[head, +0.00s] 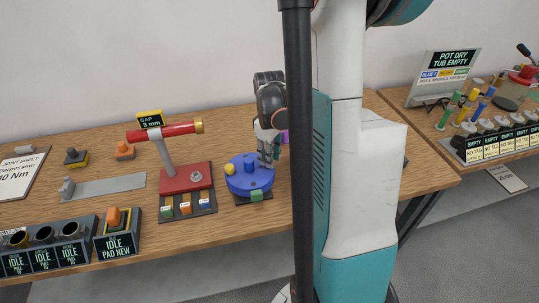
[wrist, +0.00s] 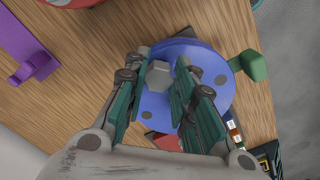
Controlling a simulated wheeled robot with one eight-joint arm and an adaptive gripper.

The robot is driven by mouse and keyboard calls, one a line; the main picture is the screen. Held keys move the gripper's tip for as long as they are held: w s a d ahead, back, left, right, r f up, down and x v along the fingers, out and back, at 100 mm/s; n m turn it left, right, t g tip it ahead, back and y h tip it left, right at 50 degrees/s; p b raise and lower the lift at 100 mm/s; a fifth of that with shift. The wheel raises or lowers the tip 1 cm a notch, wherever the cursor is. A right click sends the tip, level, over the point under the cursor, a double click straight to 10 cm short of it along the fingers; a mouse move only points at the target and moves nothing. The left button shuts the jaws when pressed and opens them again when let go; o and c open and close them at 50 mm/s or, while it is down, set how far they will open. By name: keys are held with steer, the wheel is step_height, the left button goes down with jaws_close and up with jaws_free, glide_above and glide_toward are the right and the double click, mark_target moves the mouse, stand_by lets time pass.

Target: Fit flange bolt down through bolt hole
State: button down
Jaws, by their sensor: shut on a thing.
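The blue round flange (head: 240,183) stands on the table in the middle of the head view. It fills the centre of the wrist view (wrist: 210,60), with dark round holes showing in its top. My gripper (wrist: 160,88) is above the flange, its fingers on both sides of a grey hexagonal bolt head (wrist: 160,76), and is shut on this flange bolt. In the head view my gripper (head: 268,150) points down over the flange's right part. The bolt's shank is hidden, so I cannot tell whether its tip is in a hole.
A yellow knob (head: 229,168) is on the flange's left side, and a green block (head: 257,195) is at its front. A red stand (head: 186,178) with a red tube is close left. A purple bracket (wrist: 28,55) lies at the left of the wrist view.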

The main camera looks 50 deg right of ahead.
steer(key=shift+f+b, duration=0.5)
steer(key=shift+f, duration=0.2)
steer(key=c, duration=1.2)
jaws_free()
steer(key=shift+c, duration=0.2)
step_height(320, 180, up, 12)
